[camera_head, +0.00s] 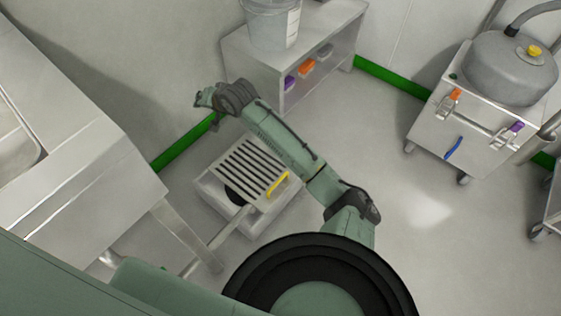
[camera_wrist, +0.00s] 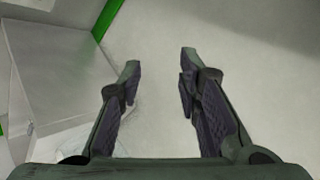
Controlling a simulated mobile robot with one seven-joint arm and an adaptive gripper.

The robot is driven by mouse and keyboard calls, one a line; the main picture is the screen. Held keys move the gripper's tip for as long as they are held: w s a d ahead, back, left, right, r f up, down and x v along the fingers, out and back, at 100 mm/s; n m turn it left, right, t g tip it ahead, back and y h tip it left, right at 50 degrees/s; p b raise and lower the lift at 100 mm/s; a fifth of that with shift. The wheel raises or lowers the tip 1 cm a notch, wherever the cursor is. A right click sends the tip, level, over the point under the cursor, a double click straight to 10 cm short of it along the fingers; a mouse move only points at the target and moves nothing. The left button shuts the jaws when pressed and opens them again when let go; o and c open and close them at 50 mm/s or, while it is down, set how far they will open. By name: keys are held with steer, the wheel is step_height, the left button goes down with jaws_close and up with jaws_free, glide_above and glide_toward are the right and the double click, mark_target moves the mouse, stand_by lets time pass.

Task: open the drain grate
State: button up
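The drain grate (camera_head: 247,166) is a pale slatted panel with a yellow handle (camera_head: 279,186) at its lower right in the head view. It looks raised above its light square frame (camera_head: 252,222); a dark opening (camera_head: 235,195) shows below its lower left edge. Whether it touches the frame on the far side is hard to tell. My gripper (camera_head: 204,98) is up and left of the grate, apart from the handle, and my forearm passes over the grate's right side. In the wrist view my gripper (camera_wrist: 158,68) is open, with nothing between its fingers.
A metal bench (camera_head: 293,50) with a bucket (camera_head: 272,22) stands behind the arm. A steel counter (camera_head: 105,175) is at the left. A wheeled cart (camera_head: 470,125) is at the right. Floor (camera_head: 400,210) between drain and cart is clear.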

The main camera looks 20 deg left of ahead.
steer(key=w+d+f+m+g+h, duration=0.2)
steer(key=d+f+m+h, duration=0.2)
steer(key=d+f, duration=1.05)
steer(key=m+g+h+b, duration=0.1)
steer(key=m+g+h, duration=0.1)
steer(key=m+h, duration=0.1)
glide_toward(280, 179)
steer(key=f, duration=0.2)
steer(key=f+b, duration=0.1)
steer(key=f, duration=0.1)
steer(key=a+f, duration=0.1)
steer(key=f, duration=0.2)
steer(key=shift+w+b, duration=0.15)
steer(key=shift+b, duration=0.2)
steer(key=shift+w+a+f, duration=0.1)
steer(key=shift+f, duration=0.4)
steer(key=shift+c, duration=0.3)
jaws_close()
